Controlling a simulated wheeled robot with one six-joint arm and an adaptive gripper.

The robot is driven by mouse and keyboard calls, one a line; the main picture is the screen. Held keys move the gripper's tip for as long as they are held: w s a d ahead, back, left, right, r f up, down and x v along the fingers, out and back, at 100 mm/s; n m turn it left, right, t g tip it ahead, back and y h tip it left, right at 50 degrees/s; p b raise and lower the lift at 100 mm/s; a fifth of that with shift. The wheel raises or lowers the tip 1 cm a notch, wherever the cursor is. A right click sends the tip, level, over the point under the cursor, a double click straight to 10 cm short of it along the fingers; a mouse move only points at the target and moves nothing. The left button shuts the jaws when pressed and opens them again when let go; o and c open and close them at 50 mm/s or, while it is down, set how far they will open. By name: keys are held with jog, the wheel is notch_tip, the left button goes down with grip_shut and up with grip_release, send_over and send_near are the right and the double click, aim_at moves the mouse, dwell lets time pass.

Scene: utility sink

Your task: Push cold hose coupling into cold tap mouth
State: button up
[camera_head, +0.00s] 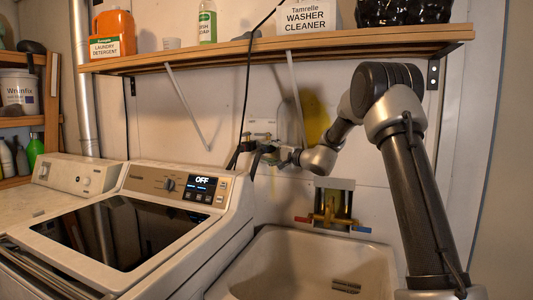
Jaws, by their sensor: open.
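My gripper (264,151) is at the wall behind the back right corner of the washer. Its jaws are open, small and dark in this view, and point left. They are close to a pale wall plate (262,127) with small brass-coloured tap fittings. Dark hose-like parts (236,157) hang beside the plate, near the gripper. I cannot tell which of these is the cold hose coupling, and the cold tap mouth is too small or hidden by the gripper to make out. Whether the gripper touches the coupling cannot be told.
The washer (190,215), its display reading OFF, stands at left. The sink (305,265) is below my arm, under a brass mixer (333,212) with red and blue handles. A shelf (280,45) with bottles runs above. A thin black cable (249,75) hangs from it.

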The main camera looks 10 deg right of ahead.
jog(key=v, duration=1)
jog(key=shift+d, duration=0.1)
jog(key=s+a+f+g, duration=0.2)
jog(key=s+f+g, duration=0.3)
jog(key=s+f, duration=0.3)
jog(key=s+f+n+g+h, duration=0.1)
jog(key=s+f+n+g, duration=0.15)
jog(key=s, duration=0.75)
jog(key=s+f+n+g+h, duration=0.1)
jog(key=s+f+n+g, duration=0.2)
jog(key=s, duration=0.7)
jog(key=s+d+r+n+h, duration=0.3)
jog(key=s, duration=0.6)
jog(key=s+d+r+n+h, duration=0.3)
jog(key=s+d+h, duration=0.1)
jog(key=s, duration=0.6)
jog(key=shift+r, duration=0.3)
jog(key=shift+s+g, duration=0.1)
jog(key=shift+g, duration=0.25)
